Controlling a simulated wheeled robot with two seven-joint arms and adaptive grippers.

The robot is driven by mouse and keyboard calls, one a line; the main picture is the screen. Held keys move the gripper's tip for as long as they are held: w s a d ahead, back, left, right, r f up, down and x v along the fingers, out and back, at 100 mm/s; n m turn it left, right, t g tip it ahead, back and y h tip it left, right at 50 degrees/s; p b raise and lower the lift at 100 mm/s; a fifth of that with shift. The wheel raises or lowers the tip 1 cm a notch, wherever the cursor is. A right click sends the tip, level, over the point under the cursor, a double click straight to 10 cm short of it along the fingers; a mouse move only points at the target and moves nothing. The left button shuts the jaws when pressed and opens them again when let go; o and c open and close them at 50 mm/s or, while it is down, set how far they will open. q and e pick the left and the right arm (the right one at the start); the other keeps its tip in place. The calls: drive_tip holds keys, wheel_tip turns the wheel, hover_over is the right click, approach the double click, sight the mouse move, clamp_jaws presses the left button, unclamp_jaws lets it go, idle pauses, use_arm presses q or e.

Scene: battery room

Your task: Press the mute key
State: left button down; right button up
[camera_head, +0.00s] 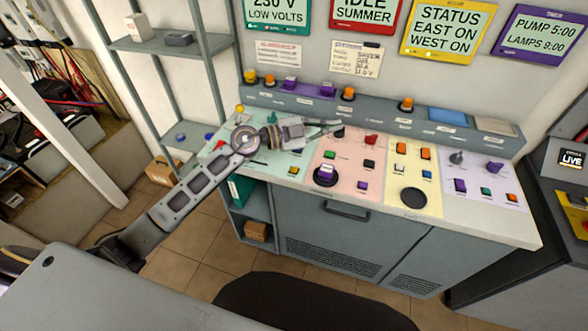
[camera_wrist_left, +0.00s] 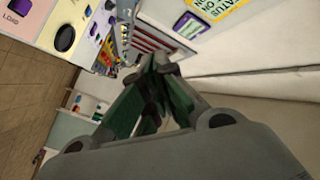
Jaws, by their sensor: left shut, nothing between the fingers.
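The control desk (camera_head: 370,215) carries coloured panels with several keys and knobs; their labels are too small to read, so I cannot tell which key is mute. My left gripper (camera_head: 330,127) reaches in over the back of the desk, near the join of the pale green and pink panels. Its fingers are shut and empty, and they also show in the left wrist view (camera_wrist_left: 160,62). The gripper and wrist hide part of the green panel and the upper left of the pink panel. My right gripper is not in view.
A raised ledge (camera_head: 375,112) with orange lamps and purple blocks runs along the desk's back. Signs such as the yellow status board (camera_head: 448,30) hang above. A grey shelf rack (camera_head: 168,45) stands at left, and a dark chair (camera_head: 310,303) is in front.

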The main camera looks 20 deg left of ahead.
use_arm(q)
drive_tip(key=w+a+f+g+y, duration=0.2)
drive_tip(key=a+f+g+y, duration=0.2)
drive_tip(key=a+f+y, duration=0.3)
drive_tip(key=a+f, duration=0.3)
drive_tip(key=shift+w+a+f+y, duration=0.2)
drive_tip(key=shift+w+f+y, duration=0.05)
drive_tip(key=shift+w+y, duration=0.1)
drive_tip(key=shift+f, duration=0.2)
